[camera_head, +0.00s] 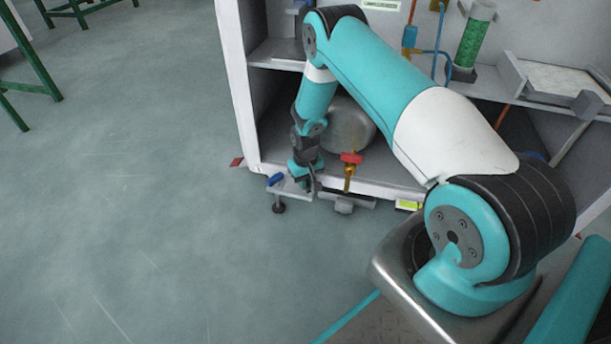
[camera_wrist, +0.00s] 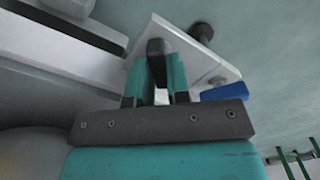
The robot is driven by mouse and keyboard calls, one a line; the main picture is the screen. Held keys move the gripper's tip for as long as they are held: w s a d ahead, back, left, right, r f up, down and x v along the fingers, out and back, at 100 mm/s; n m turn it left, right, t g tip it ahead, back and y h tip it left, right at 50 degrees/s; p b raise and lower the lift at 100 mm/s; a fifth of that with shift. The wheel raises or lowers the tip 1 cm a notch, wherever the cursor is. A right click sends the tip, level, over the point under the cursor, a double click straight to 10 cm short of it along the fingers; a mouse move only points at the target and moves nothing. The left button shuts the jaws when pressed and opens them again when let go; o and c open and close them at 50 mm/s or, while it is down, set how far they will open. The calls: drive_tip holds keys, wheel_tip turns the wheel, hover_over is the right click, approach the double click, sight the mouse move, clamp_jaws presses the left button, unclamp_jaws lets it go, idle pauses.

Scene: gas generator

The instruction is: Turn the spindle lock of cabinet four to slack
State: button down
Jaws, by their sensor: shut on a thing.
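The cabinet (camera_head: 236,85) is a white frame with shelves and a low bottom edge. A white bracket plate (camera_wrist: 195,62) sticks out at its lower front corner and also shows in the head view (camera_head: 291,188). A dark upright handle (camera_wrist: 156,48) stands on the plate and appears to be the spindle lock. My gripper (camera_wrist: 161,80) points at the plate, with its two teal fingers shut on this handle. In the head view my gripper (camera_head: 308,184) reaches down to the plate. The handle is mostly hidden there, and its exact turn angle cannot be told.
A blue lever (camera_head: 276,180) sits on the plate's outer end, above a dark round foot (camera_head: 279,208). A red-handled valve (camera_head: 351,158) stands just right of my gripper. A grey tank (camera_head: 350,125) is behind my arm.

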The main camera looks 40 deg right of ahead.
drive_tip(key=n+p, duration=0.2)
drive_tip(key=n, duration=0.2)
drive_tip(key=shift+s+r+n, duration=0.1)
drive_tip(key=shift+s+n, duration=0.05)
drive_tip(key=shift+n, duration=0.15)
drive_tip(key=n+p, duration=0.2)
drive_tip(key=n, duration=0.2)
drive_tip(key=shift+n, duration=0.3)
drive_tip(key=c, duration=1.1)
unclamp_jaws()
drive_tip(key=shift+r, duration=0.35)
wheel_tip(320, 180, up, 16)
drive_tip(key=p, duration=0.7)
drive_tip(key=shift+r, duration=0.25)
